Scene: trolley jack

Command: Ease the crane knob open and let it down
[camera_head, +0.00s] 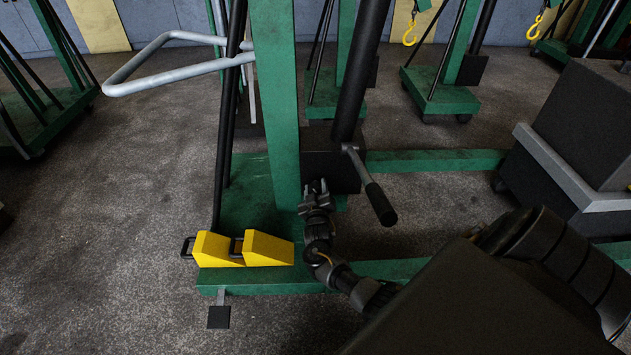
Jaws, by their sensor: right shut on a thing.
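The green crane's upright post (276,110) stands in the middle of the view. Its black hydraulic cylinder (355,80) rises beside the post from a dark block (328,168) at the base. A pump lever with a black grip (380,204) slants down to the right from that block. My right gripper (317,190) is in front of the block, left of the lever, shut on the small crane knob there. The knob itself is mostly hidden by the fingers. My left gripper is out of view.
Two yellow wedges (268,249) sit on the crane's green base by the post. A grey push handle (165,62) sticks out to the left. A dark block on a grey-edged stand (585,190) is at the right. More green cranes (440,90) stand behind.

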